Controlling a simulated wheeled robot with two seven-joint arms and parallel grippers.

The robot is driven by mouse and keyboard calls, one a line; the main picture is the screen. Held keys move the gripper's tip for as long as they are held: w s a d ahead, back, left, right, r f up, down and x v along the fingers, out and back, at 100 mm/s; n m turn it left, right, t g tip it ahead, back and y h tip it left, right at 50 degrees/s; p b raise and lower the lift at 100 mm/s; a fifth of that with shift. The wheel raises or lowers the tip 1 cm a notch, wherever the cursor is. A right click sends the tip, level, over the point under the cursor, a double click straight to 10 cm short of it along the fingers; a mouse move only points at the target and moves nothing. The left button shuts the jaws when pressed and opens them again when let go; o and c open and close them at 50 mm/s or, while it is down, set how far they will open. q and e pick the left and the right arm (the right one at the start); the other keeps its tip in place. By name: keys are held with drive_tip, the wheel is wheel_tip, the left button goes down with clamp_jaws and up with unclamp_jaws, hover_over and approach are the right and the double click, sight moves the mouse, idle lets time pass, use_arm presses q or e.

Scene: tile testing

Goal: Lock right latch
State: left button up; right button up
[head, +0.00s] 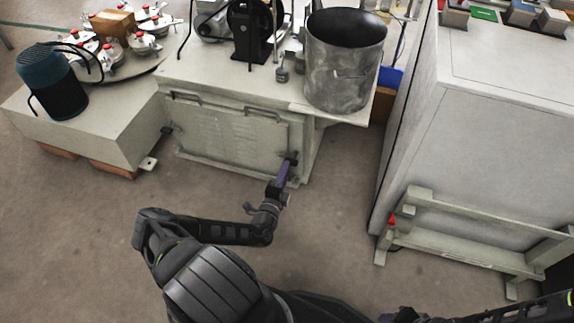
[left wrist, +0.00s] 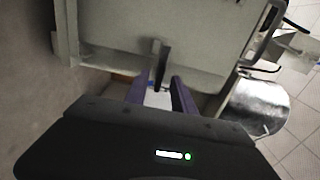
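A pale grey cabinet has a front panel (head: 225,133) with a small dark right latch (head: 291,157) at its right edge. In the left wrist view the right latch (left wrist: 161,62) is an upright dark bar. My left gripper (head: 284,172) is at this latch, low at the panel's right side. In the left wrist view its two purple fingers (left wrist: 160,85) are apart, with the latch's lower end at the gap between their tips. I cannot tell whether either finger touches it. A left latch (head: 167,130) shows at the panel's other edge. My right gripper is not seen.
A large metal pot (head: 345,62) stands on the cabinet top above the latch. A big grey cabinet (head: 470,130) with a low rail (head: 470,245) stands to the right. A low plinth (head: 95,125) lies left. The floor in front is clear.

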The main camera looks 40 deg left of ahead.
use_arm(q)
drive_tip(key=p+v, duration=0.1)
drive_tip(key=v, duration=0.4)
idle(0.4)
